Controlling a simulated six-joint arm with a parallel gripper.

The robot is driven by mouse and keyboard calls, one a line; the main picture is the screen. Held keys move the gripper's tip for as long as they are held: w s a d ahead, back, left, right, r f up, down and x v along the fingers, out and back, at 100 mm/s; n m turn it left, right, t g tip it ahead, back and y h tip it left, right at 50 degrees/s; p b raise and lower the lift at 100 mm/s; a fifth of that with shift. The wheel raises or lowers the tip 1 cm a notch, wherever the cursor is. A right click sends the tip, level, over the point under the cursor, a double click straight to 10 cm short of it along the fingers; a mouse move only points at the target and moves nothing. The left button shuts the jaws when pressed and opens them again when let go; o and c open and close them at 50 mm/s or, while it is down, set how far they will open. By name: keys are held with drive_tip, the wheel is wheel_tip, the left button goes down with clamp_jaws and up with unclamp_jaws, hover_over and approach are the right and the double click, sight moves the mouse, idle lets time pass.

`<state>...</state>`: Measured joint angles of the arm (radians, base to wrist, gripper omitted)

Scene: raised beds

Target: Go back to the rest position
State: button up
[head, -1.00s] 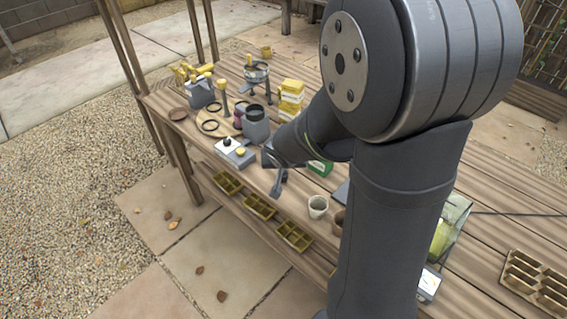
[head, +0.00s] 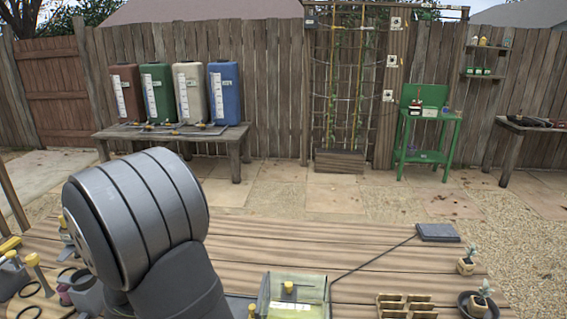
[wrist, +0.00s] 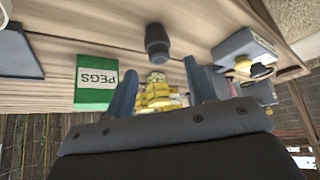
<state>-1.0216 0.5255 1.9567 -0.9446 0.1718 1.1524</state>
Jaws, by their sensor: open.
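My gripper (wrist: 160,68) shows in the wrist view with its two blue-grey fingers spread apart and nothing between the tips. It is over the wooden bench top (wrist: 115,20). A dark grey round object (wrist: 157,42) is just beyond the fingertips, and no contact is visible. In the head view my arm fills the lower left, and the gripper is out of sight.
Yellow packs (wrist: 158,95) and a grey box with knobs (wrist: 243,50) are near the gripper. A clear-sided case (head: 312,289), a seedling tray (head: 405,308), a dark pad with a cable (head: 437,232) and potted plants (head: 466,266) are at the right. The middle bench planks are clear.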

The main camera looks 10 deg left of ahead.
drive_tip(key=shift+x, duration=3.3)
drive_tip(key=shift+f, duration=0.1)
